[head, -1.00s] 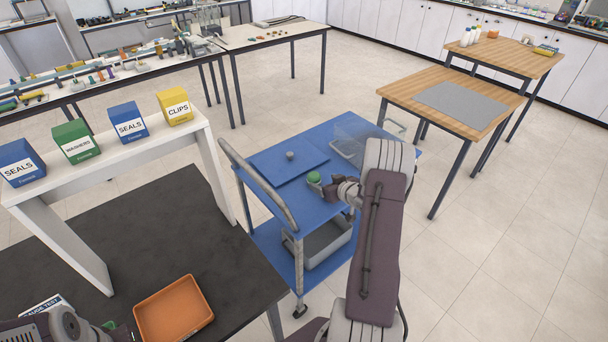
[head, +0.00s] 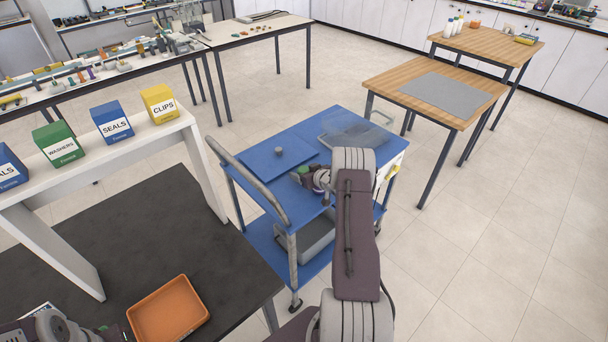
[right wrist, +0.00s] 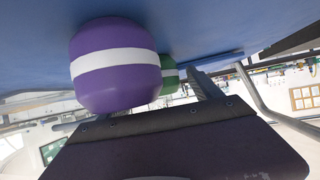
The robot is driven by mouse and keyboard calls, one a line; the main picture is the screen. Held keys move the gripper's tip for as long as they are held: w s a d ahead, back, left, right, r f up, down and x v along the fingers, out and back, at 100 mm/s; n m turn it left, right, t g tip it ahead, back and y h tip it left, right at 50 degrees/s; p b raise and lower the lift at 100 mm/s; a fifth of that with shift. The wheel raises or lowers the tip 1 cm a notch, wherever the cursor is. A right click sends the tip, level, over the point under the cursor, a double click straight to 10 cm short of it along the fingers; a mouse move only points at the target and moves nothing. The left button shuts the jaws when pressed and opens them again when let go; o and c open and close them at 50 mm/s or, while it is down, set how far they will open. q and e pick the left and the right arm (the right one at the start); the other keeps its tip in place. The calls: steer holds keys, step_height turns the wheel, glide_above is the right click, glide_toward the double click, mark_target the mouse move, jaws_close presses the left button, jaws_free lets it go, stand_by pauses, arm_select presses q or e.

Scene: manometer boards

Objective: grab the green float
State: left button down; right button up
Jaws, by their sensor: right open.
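The green float (head: 303,170) stands on the blue trolley top, mostly hidden by my right gripper in the head view. In the right wrist view the green float (right wrist: 169,75), with a white band, shows partly behind a purple float (right wrist: 115,65) with a white band. The purple float is much nearer that camera. My right gripper (head: 299,177) is open, low over the trolley beside the green float. I cannot tell whether the float is between its fingers. My left gripper is at the bottom left corner of the head view, cut off, its jaws unclear.
The blue trolley (head: 255,140) carries a flat board with a grey knob (head: 279,151) and a clear tray (head: 350,134). A grey bin (head: 313,245) sits on its lower shelf. An orange tray (head: 168,308) lies on the dark table, near a white shelf of labelled boxes.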

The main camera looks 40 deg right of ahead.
mark_target(304, 169)
steer(key=shift+w+f, duration=0.15)
steer(key=shift+w, duration=0.05)
steer(key=shift+s, duration=0.15)
steer(key=c, duration=1.4)
steer(key=shift+r, duration=0.65)
steer(key=shift+c, duration=0.2)
step_height(304, 169, up, 3)
steer(key=s+d+r+p, duration=0.1)
steer(key=s+d+r, duration=0.1)
steer(key=d, duration=0.3)
steer(key=s+d+r, duration=0.3)
steer(key=d+r, duration=0.2)
steer(key=shift+d+p, duration=0.35)
steer(key=shift+p, duration=0.05)
